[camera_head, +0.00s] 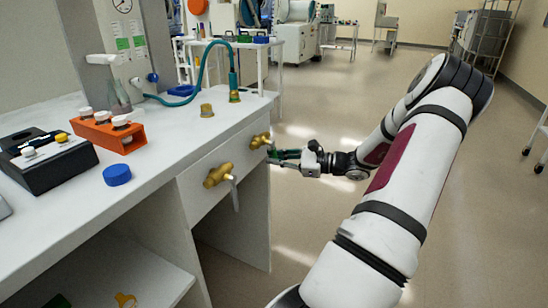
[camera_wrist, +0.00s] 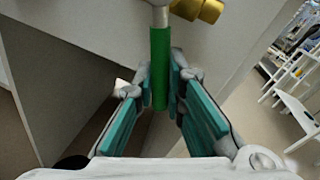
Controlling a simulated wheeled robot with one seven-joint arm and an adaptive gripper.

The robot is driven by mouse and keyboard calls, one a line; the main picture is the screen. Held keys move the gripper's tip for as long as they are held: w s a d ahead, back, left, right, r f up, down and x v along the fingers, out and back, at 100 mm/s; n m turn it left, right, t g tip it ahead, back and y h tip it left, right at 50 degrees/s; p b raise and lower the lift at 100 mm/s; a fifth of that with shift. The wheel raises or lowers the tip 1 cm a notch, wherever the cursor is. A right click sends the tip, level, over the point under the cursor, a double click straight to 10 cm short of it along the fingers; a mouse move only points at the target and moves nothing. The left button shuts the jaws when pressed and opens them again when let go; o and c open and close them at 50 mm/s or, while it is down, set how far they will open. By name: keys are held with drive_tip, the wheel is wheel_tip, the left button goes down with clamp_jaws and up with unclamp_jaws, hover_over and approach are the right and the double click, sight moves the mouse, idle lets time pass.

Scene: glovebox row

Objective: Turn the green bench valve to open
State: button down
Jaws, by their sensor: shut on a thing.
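The green valve has a brass body (camera_head: 260,141) on the front of the bench, near its right corner. In the wrist view its brass body (camera_wrist: 198,9) shows at the top, and its green-sleeved lever (camera_wrist: 160,48) runs down from a pale metal stem. My gripper (camera_head: 279,154) is at this valve in the head view, reaching in from the right. In the wrist view my gripper (camera_wrist: 161,82) has its teal-padded fingers shut on the green lever, one on each side. The lever's lower end is between the fingers.
A second brass valve (camera_head: 217,175) with a pale lever hanging down sits left of the green one. On the bench top (camera_head: 155,185) are an orange rack (camera_head: 108,134), a blue cap (camera_head: 117,175) and a black box (camera_head: 48,162). The floor right of the bench is clear.

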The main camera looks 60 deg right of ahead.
drive_tip(key=shift+d+r+n+g+h+p, duration=0.2)
drive_tip(key=shift+d+r+n, duration=0.35)
drive_tip(key=shift+n, duration=0.6)
drive_tip(key=shift+d+r+n+g+h, duration=0.1)
drive_tip(key=shift+d+r+n+h, duration=0.4)
drive_tip(key=shift+n, duration=0.6)
drive_tip(key=shift+d+r+n+g+h+p, duration=0.1)
drive_tip(key=shift+d+r+n, duration=0.2)
drive_tip(key=shift+d+n, duration=0.65)
drive_tip(key=shift+a+n, duration=0.25)
drive_tip(key=shift+n, duration=0.05)
drive_tip(key=c, duration=1.6)
unclamp_jaws()
drive_tip(key=shift+w+r, duration=0.1)
drive_tip(key=shift+c, duration=0.2)
drive_tip(key=v, duration=1.2)
drive_tip(key=shift+c, duration=0.2)
